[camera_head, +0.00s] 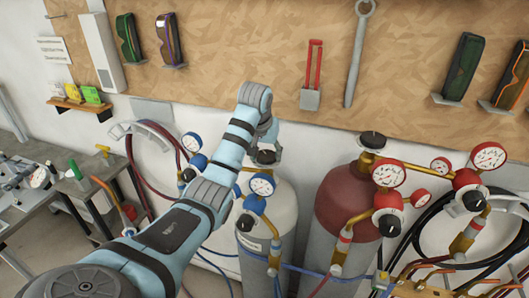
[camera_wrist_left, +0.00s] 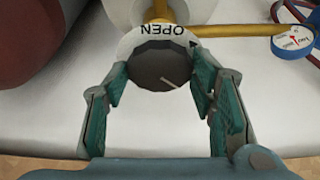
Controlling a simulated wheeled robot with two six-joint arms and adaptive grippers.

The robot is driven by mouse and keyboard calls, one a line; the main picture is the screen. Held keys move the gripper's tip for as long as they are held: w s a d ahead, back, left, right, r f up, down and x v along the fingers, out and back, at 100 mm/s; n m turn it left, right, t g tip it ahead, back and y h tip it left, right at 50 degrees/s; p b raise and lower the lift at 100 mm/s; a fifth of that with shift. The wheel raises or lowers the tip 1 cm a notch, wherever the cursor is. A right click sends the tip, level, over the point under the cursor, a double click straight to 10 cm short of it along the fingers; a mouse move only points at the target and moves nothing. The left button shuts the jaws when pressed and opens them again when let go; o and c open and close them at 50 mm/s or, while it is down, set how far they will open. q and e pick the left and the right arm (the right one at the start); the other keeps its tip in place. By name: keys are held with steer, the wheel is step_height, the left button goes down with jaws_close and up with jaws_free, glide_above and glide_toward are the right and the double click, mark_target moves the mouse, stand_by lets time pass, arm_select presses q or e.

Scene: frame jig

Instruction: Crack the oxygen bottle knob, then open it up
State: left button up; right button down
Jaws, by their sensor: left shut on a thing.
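The oxygen bottle (camera_head: 284,205) is the white cylinder with blue gauges in the head view. Its dark knob (camera_wrist_left: 160,64) shows in the left wrist view, with a light mark on its face and a white plate (camera_wrist_left: 126,43) reading "OPEN" with an arrow behind it. My left gripper (camera_wrist_left: 160,78) has its teal-padded fingers on both sides of the knob, shut on it. In the head view my left gripper (camera_head: 266,150) is at the top of the white bottle and partly covers the knob. My right gripper is not in view.
A red bottle (camera_head: 345,210) with red gauges (camera_head: 389,174) stands right beside the white one. Blue gauges (camera_head: 262,184) and hoses are close below my left gripper. A workbench (camera_head: 60,180) stands at left.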

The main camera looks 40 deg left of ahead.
arm_select(q)
steer(key=n+y, duration=0.1)
steer(key=n, duration=0.2)
steer(key=n+g+y, duration=0.1)
steer(key=n, duration=0.2)
steer(key=shift+w+d+n, duration=0.2)
steer(key=shift+n, duration=0.1)
steer(key=n+g, duration=0.1)
steer(key=n, duration=0.1)
steer(key=n+g, duration=0.1)
steer(key=n, duration=0.1)
steer(key=n+g, duration=0.1)
steer(key=n, duration=0.1)
steer(key=shift+w+y, duration=0.25)
steer(key=shift+y, duration=0.15)
steer(key=shift+n, duration=0.4)
steer(key=o, duration=1.1)
steer(key=shift+o, duration=0.2)
steer(key=shift+d+r, duration=0.1)
steer(key=v, duration=1.1)
steer(key=shift+r, duration=0.4)
